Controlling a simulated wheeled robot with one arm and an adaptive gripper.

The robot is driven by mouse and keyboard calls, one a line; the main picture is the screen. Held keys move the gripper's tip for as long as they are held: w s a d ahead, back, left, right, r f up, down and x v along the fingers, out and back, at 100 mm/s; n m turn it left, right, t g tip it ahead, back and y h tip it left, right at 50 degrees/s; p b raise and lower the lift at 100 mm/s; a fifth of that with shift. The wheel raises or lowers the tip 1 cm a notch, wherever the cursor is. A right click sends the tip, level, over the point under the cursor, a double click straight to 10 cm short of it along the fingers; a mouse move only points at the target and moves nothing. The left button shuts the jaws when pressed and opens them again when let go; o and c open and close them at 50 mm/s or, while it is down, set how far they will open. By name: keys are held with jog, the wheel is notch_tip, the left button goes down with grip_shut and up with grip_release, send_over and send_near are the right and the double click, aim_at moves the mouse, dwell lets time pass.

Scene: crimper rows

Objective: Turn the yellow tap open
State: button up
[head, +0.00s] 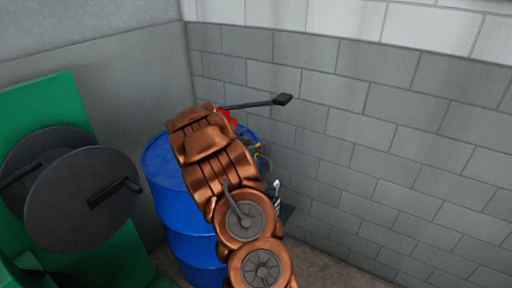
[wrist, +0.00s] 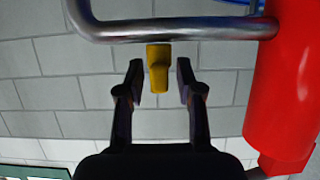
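The yellow tap (wrist: 158,68) shows in the wrist view as a short yellow handle just below a bent metal pipe. My gripper (wrist: 158,76) is open, with one dark finger on each side of the tap. The handle lies between the fingertips, with a visible gap on both sides. In the head view my copper arm covers most of this area, and I cannot make out the gripper or the tap clearly there.
A blue barrel (head: 163,178) stands behind my arm by the block wall (head: 345,125). The metal pipe (wrist: 180,28) and a red cylinder (wrist: 288,85) are close to my gripper. Green equipment with a dark disc (head: 75,205) stands left. A black lever (head: 283,99) sticks out above.

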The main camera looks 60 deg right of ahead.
grip_shut()
